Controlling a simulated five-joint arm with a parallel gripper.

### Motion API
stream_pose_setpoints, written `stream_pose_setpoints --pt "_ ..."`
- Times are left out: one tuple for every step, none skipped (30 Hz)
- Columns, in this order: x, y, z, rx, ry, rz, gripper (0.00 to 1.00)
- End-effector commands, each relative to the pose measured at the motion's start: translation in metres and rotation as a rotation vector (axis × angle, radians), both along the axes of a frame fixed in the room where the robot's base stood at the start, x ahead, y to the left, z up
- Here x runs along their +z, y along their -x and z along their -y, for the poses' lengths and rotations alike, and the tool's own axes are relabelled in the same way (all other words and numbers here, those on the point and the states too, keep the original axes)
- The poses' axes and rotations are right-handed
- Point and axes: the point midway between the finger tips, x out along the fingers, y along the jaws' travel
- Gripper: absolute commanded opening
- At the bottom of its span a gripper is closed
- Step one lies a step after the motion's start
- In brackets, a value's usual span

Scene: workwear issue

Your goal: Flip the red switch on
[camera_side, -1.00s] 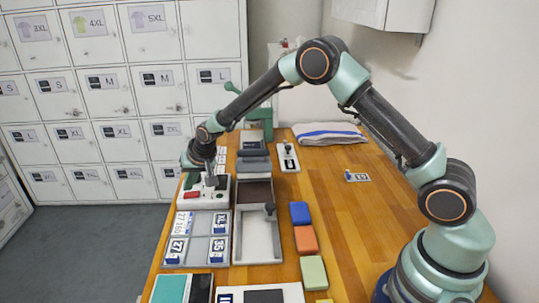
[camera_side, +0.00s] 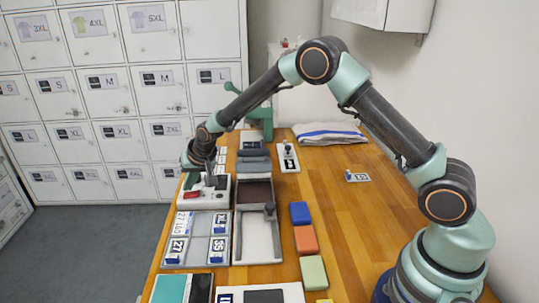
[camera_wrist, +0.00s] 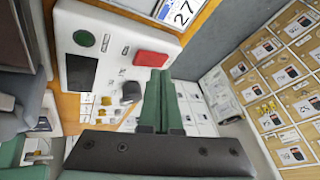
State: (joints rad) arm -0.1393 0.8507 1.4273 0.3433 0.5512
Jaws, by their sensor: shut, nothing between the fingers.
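The red switch (camera_wrist: 151,59) is a red rectangular rocker on a white control box (camera_wrist: 115,30). In the side view the red switch (camera_side: 192,195) shows at the front left of the box (camera_side: 216,203). I cannot tell which way the rocker is tilted. My gripper (camera_wrist: 160,75) is shut and empty, its green fingers pointing at the box close beside the red switch. In the side view my gripper (camera_side: 209,182) is over the box, just behind and right of the switch. I cannot tell whether the fingertips touch anything.
The box also carries a green round button (camera_wrist: 84,39), a dark screen (camera_wrist: 81,71) and a grey knob (camera_wrist: 131,91). A grey tray with number tags (camera_side: 197,250) lies in front of the box. Lockers (camera_side: 100,100) stand behind at left. The table's right side is mostly clear.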

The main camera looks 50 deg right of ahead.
Motion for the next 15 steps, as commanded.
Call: stream_pose_setpoints --pt "-0.001 0.0002 -0.0002 0.0 0.0 -0.001 0.0" --pt "-0.0018 0.0003 -0.0003 0.0 0.0 -0.001 0.0" --pt "-0.0029 0.0005 -0.0004 0.0 0.0 -0.001 0.0" --pt "-0.0038 0.0006 -0.0005 0.0 0.0 -0.001 0.0" --pt "-0.0049 0.0007 -0.0007 0.0 0.0 -0.001 0.0" --pt "-0.0063 0.0009 -0.0008 0.0 0.0 -0.001 0.0" --pt "-0.0073 0.001 -0.001 0.001 -0.001 -0.002 0.0" --pt "-0.0081 0.0012 -0.0011 0.001 -0.001 -0.002 0.0" --pt "-0.0087 0.0012 -0.0012 0.001 -0.001 -0.002 0.0" --pt "-0.0089 0.0012 -0.0012 0.0 0.0 -0.001 0.0" --pt "-0.009 0.0011 -0.0012 0.001 -0.001 0.0 0.0" --pt "-0.0088 0.0011 -0.0013 0.001 -0.001 0.0 0.0" --pt "-0.0088 0.0011 -0.0013 0.001 -0.001 0.0 0.0" --pt "-0.0088 0.0011 -0.0013 0.001 -0.001 0.0 0.0" --pt "-0.0088 0.0011 -0.0013 0.001 -0.001 0.0 0.0"
